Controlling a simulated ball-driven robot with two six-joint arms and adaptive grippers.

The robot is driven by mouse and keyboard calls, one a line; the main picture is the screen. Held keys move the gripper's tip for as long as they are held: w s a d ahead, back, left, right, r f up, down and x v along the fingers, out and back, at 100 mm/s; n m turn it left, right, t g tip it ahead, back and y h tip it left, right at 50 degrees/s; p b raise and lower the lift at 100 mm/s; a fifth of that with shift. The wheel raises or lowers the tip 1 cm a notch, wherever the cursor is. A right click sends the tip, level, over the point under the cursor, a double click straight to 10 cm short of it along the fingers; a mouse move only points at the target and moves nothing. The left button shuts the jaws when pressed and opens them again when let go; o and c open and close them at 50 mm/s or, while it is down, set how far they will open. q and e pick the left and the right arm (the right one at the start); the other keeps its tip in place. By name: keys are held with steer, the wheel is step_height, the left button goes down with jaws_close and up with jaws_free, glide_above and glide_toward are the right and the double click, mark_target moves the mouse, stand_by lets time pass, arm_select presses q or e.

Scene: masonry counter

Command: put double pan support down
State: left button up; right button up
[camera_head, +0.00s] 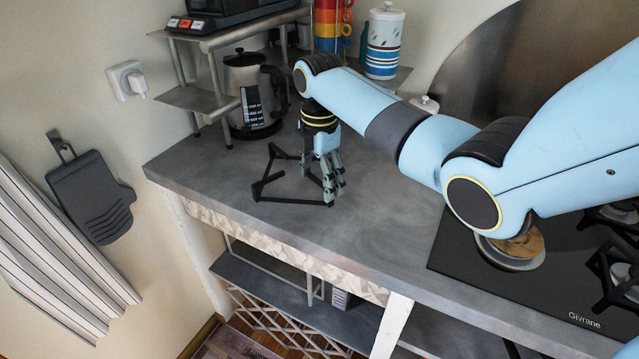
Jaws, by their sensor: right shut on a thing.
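The double pan support (262,187) is a black, thin, angular frame on the grey counter (382,232), left of the stove. It looks to be at or very near the counter surface; I cannot tell if it fully rests there. My right gripper (334,188) points down at the frame's right end and is shut on it. The fingers partly hide that end. My left gripper does not show.
A striped canister (383,45) and colored cups (330,25) stand at the back. The black stove (475,259) lies right. The counter's front middle is clear.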

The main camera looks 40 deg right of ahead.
steer(key=shift+f, duration=1)
steer(key=shift+f, duration=0.1)
steer(key=o, duration=1.6)
step_height(320, 180, up, 12)
steer(key=b, duration=0.1)
